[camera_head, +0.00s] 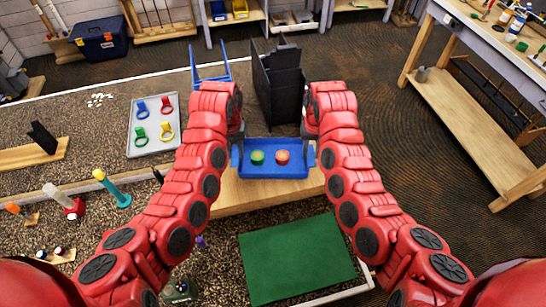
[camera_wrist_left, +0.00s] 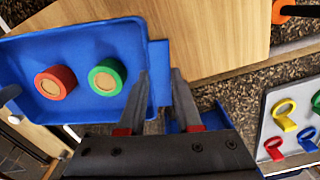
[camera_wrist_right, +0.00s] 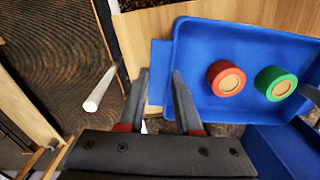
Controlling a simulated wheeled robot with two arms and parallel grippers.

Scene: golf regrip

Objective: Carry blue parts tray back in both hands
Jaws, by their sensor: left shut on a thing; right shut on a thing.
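The blue parts tray (camera_head: 270,172) is held between my two grippers in the head view, above a wooden board. A green tape roll (camera_head: 257,157) and a red tape roll (camera_head: 282,157) lie in it. My left gripper (camera_head: 237,142) is shut on the tray's left end; in the left wrist view its fingers (camera_wrist_left: 162,90) close on the end tab (camera_wrist_left: 159,62). My right gripper (camera_head: 309,142) is shut on the right end; in the right wrist view its fingers (camera_wrist_right: 160,88) close on the other tab (camera_wrist_right: 159,62). The tray looks about level.
A wooden board (camera_head: 262,192) lies below the tray, with a green mat (camera_head: 296,257) nearer me. A black stand (camera_head: 280,85) and a blue rack (camera_head: 210,72) are behind the tray. A grey tray with colored rings (camera_head: 153,125) is to the left. A workbench (camera_head: 480,100) stands right.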

